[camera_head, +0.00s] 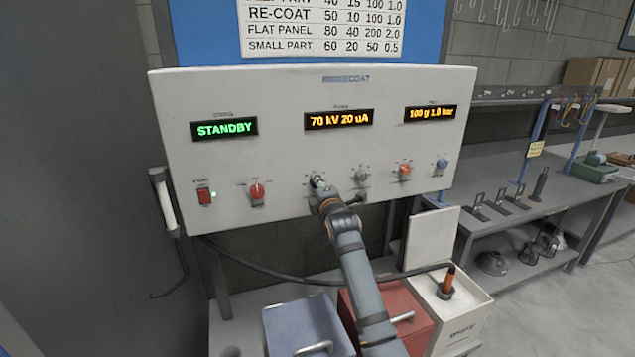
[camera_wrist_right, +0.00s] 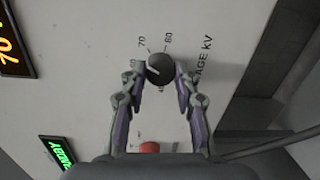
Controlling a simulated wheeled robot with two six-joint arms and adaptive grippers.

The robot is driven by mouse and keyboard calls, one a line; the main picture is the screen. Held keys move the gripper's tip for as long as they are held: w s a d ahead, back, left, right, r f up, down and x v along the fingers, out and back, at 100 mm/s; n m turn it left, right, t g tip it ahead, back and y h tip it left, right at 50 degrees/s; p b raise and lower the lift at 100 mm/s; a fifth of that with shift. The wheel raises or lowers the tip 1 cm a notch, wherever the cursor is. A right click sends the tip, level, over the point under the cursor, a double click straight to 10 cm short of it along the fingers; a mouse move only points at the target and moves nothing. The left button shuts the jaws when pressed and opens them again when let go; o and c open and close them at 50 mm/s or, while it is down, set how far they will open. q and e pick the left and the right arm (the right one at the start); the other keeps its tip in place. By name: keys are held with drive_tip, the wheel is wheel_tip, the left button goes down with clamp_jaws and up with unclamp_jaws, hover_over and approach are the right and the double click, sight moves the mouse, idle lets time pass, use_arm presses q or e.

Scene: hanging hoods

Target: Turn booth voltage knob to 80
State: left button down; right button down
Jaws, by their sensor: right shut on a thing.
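The booth voltage knob (camera_wrist_right: 160,67) is dark and round on the pale control panel (camera_head: 240,105). In the right wrist view my right gripper (camera_wrist_right: 161,75) is shut on it, one finger at each side. In the head view the right gripper (camera_head: 320,187) covers most of the knob. The orange display (camera_head: 339,119) reads 70 kV 20 uA. My left gripper is not in view.
A red knob (camera_head: 257,190) and a red switch (camera_head: 204,196) sit left of my gripper. A grey knob (camera_head: 361,175), an orange knob (camera_head: 405,170) and a blue knob (camera_head: 441,163) sit to the right. The green display (camera_head: 224,129) reads STANDBY. Lidded bins stand below.

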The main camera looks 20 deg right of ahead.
drive_tip(key=shift+d+r+m+g+y+p, duration=0.1)
drive_tip(key=shift+m+y+p, duration=0.45)
drive_tip(key=shift+m, duration=1.6)
drive_tip(key=shift+f+m+g+y+p, duration=0.1)
drive_tip(key=shift+m+p, duration=0.8)
drive_tip(key=shift+m, duration=1.3)
drive_tip(key=shift+d+r+m+g+y+p, duration=0.2)
drive_tip(key=shift+m+p, duration=0.55)
drive_tip(key=shift+m, duration=1.4)
drive_tip(key=shift+a+f, duration=0.1)
drive_tip(key=shift+f, duration=0.05)
drive_tip(key=c, duration=1)
unclamp_jaws()
